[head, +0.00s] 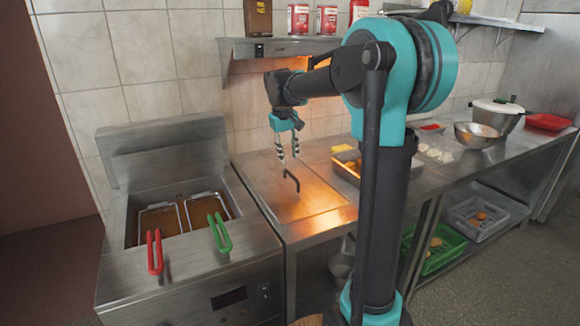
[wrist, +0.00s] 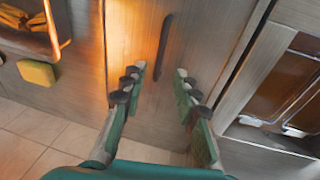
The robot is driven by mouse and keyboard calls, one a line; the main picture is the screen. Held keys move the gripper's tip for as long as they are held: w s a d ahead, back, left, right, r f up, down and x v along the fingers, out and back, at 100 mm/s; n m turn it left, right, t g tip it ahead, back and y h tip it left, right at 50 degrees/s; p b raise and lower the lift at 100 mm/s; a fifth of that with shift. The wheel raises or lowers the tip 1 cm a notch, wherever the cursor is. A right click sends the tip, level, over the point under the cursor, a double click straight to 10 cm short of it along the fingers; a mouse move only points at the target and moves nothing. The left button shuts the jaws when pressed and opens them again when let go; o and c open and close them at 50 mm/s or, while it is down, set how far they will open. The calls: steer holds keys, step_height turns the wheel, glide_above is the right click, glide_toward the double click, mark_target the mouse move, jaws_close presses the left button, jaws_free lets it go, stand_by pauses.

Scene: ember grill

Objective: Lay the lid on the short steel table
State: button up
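The lid (head: 318,201) is a flat, thin steel panel with a dark bar handle (head: 291,181). In the head view it lies flat on a steel worktop (head: 281,227) just right of the fryer. In the wrist view the lid (wrist: 143,104) fills the middle, and its handle (wrist: 163,47) stands beyond the fingertips. My gripper (head: 288,158) is above the lid, close to the handle, with its fingers spread and nothing between them. The open fingers also show in the wrist view (wrist: 158,78). I cannot tell which surface is the short steel table.
The fryer (head: 118,218) on the left holds two baskets with a red handle (head: 154,252) and a green handle (head: 220,232). A steel shelf (head: 285,46) hangs over the lid. The long counter on the right carries a pot (head: 497,112) and a bowl (head: 476,135).

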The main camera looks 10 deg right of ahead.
steer(key=shift+s+a+r, duration=0.1)
steer(key=shift+r, duration=0.55)
steer(key=shift+s+a+r, duration=0.1)
steer(key=shift+r, duration=0.5)
stand_by(0.4)
